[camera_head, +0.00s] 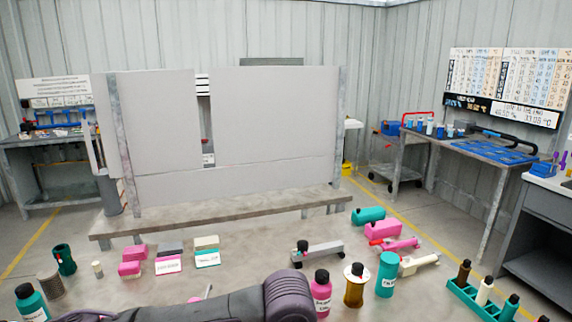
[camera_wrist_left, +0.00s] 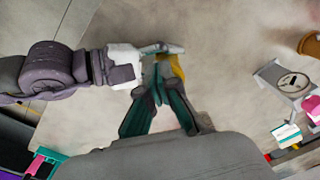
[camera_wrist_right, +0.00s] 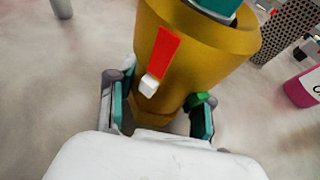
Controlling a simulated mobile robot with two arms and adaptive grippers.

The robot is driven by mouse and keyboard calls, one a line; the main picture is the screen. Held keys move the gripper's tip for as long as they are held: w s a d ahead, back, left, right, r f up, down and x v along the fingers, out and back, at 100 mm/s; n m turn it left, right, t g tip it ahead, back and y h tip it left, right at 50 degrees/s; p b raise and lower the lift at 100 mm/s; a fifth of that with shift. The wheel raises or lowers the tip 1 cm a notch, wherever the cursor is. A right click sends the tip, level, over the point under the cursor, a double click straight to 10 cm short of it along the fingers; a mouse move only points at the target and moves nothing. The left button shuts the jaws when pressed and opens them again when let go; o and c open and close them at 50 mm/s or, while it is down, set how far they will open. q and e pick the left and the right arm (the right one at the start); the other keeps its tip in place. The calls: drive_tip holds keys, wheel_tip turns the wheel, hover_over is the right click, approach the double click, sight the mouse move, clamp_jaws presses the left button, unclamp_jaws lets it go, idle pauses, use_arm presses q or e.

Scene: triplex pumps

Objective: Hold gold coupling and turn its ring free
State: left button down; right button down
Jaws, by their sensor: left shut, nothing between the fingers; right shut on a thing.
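The gold coupling (camera_wrist_right: 195,45) fills the upper middle of the right wrist view, close to the camera. It has a red strip (camera_wrist_right: 165,52) with a white end on its side, and a small green piece shows low on its right. A teal rounded part (camera_wrist_right: 215,8) shows at its top, cut off by the frame. My right gripper (camera_wrist_right: 158,118) is shut on the coupling's narrow lower end. In the left wrist view, the coupling (camera_wrist_left: 178,66) is partly hidden behind my left gripper (camera_wrist_left: 157,84), whose teal fingers are shut and empty. I cannot tell whether they touch it.
On the table (camera_head: 240,262), an amber bottle (camera_head: 354,290), a pink bottle (camera_head: 321,295) and a teal bottle (camera_head: 386,275) stand at the front. A grey stand (camera_head: 318,252) and labelled blocks lie behind. A teal rack (camera_head: 475,300) stands at front right. A grey panel rises at the back.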

drive_tip(key=shift+c, duration=1.9)
unclamp_jaws()
